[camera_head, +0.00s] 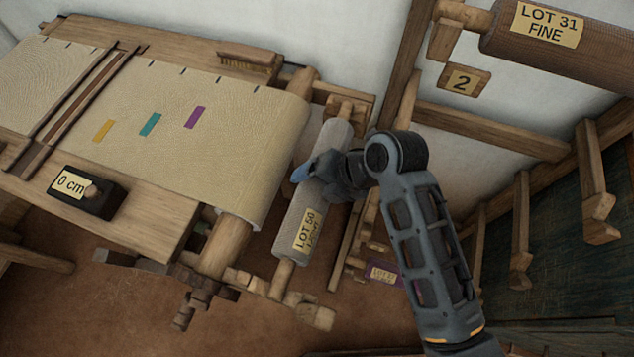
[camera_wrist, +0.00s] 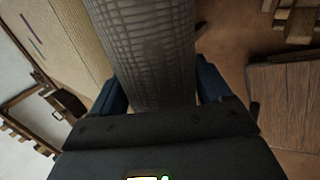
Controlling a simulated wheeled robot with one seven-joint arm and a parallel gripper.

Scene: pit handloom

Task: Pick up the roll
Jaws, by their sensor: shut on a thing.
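A pale grey woven roll (camera_head: 297,221) on a wooden rod lies slanted beside the loom in the head view. It carries a cream label reading LOT 50, its second line too small to read. My gripper (camera_head: 312,172) reaches over the roll's upper middle from the right. In the wrist view the roll (camera_wrist: 150,50) passes between the two blue fingers of my gripper (camera_wrist: 155,95), which are shut on it. The part of the roll under my gripper is hidden. The rod ends lie near wooden supports; I cannot tell whether they touch.
The loom's cloth (camera_head: 215,100) is just left of the roll. A dark box (camera_head: 90,192) marked 0 cm sits on its frame. At upper right, a brown LOT 31 FINE roll (camera_head: 590,45) hangs on a wooden rack near a 2 plate (camera_head: 463,81). Brown floor shows below.

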